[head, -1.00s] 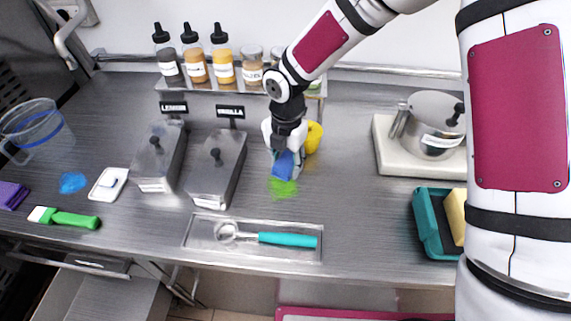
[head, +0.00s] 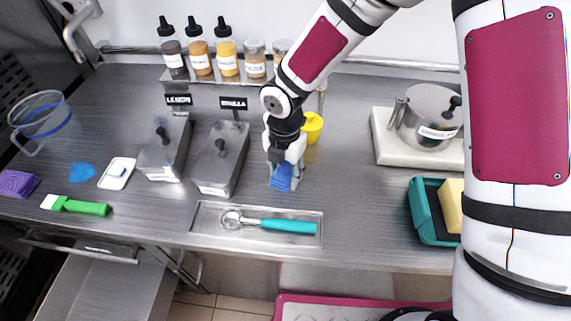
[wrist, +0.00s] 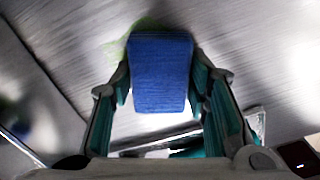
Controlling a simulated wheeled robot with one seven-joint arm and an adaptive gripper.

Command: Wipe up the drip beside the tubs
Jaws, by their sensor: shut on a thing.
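My gripper (head: 284,174) is shut on a blue cloth (head: 280,180), a folded pad at the counter surface right of the tubs. The cloth fills the space between the fingers in the wrist view (wrist: 161,72). A faint green drip (wrist: 117,47) shows at the cloth's upper left edge in the wrist view. In the head view no green shows there; the cloth and gripper cover that spot. Two steel lidded tubs, the left tub (head: 163,150) and the right tub (head: 219,162), stand left of my gripper with dark label signs behind them.
A scoop with a teal handle (head: 287,226) lies in a shallow tray (head: 204,214) in front. A yellow cup (head: 313,127) is close behind my gripper. A pot (head: 428,112) and a teal bin (head: 428,207) stand right.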

